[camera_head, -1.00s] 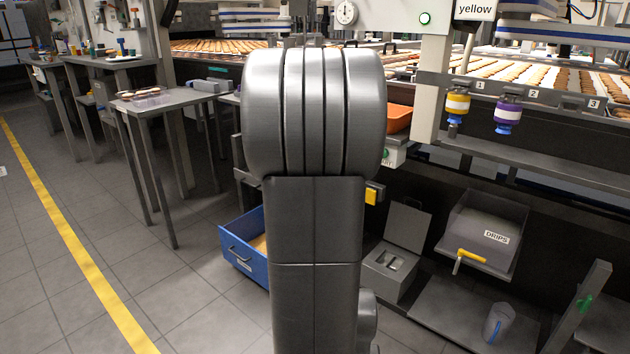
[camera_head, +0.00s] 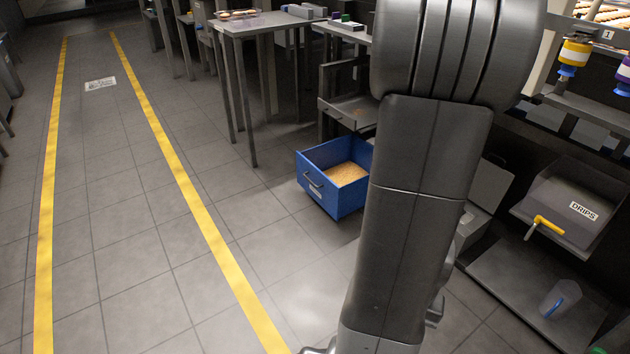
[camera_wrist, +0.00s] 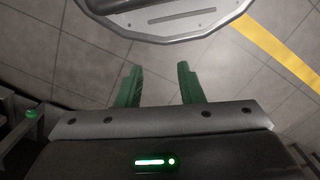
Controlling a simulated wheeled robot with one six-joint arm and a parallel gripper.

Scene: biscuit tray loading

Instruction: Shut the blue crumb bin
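The blue crumb bin (camera_head: 334,201) is a drawer pulled out from under the dark machine in the head view, just left of my arm. It holds tan crumbs (camera_head: 347,173). A grey handle (camera_head: 313,181) is on its front face. My arm hides the area to the bin's right. My gripper (camera_wrist: 160,82) shows in the wrist view with two green fingers spread apart and nothing between them. It is above the grey tiled floor, and the bin is not in the wrist view. My gripper is hidden in the head view.
A grey table (camera_head: 262,24) with biscuits stands behind the bin. Yellow lines (camera_head: 190,195) mark the floor at left. Floor before the bin is clear.

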